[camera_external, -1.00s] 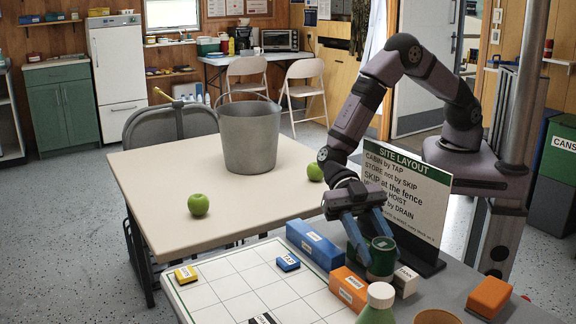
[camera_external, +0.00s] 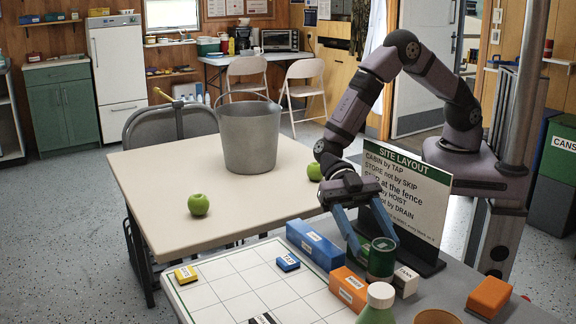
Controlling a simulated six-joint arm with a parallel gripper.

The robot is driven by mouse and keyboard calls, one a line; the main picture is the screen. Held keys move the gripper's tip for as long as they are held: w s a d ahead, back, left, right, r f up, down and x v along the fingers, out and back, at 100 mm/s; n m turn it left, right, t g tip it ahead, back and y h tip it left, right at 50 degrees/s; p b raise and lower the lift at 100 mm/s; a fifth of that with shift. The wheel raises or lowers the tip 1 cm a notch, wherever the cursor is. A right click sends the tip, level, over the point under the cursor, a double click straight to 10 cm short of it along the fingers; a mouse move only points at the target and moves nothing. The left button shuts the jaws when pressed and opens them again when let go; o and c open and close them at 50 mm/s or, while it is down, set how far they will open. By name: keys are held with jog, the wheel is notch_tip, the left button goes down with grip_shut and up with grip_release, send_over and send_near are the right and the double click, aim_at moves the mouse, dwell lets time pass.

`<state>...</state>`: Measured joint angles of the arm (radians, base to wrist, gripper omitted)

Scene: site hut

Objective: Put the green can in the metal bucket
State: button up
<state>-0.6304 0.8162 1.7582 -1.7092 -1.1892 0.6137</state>
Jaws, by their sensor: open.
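The green can (camera_external: 381,260) stands upright on the grey bench, among blocks. My gripper (camera_external: 376,247) is open, its blue fingers pointing down, one on the left of the can and one at its upper right. I cannot tell whether either finger touches it. Another green round thing shows just behind the can, mostly hidden. The metal bucket (camera_external: 249,140) stands upright on the beige table at the back left, its handle raised. Its inside is mostly hidden.
A blue block (camera_external: 315,244), an orange block (camera_external: 348,287) and a white block (camera_external: 405,281) surround the can. The site layout sign (camera_external: 405,190) stands behind. Green apples (camera_external: 198,204) sit on the beige table (camera_external: 160,178).

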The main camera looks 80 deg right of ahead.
jog(key=v, duration=0.9)
jog(key=shift+w+d+r+b, duration=0.1)
jog(key=shift+d+r+b, duration=0.1)
jog(key=shift+b, duration=0.1)
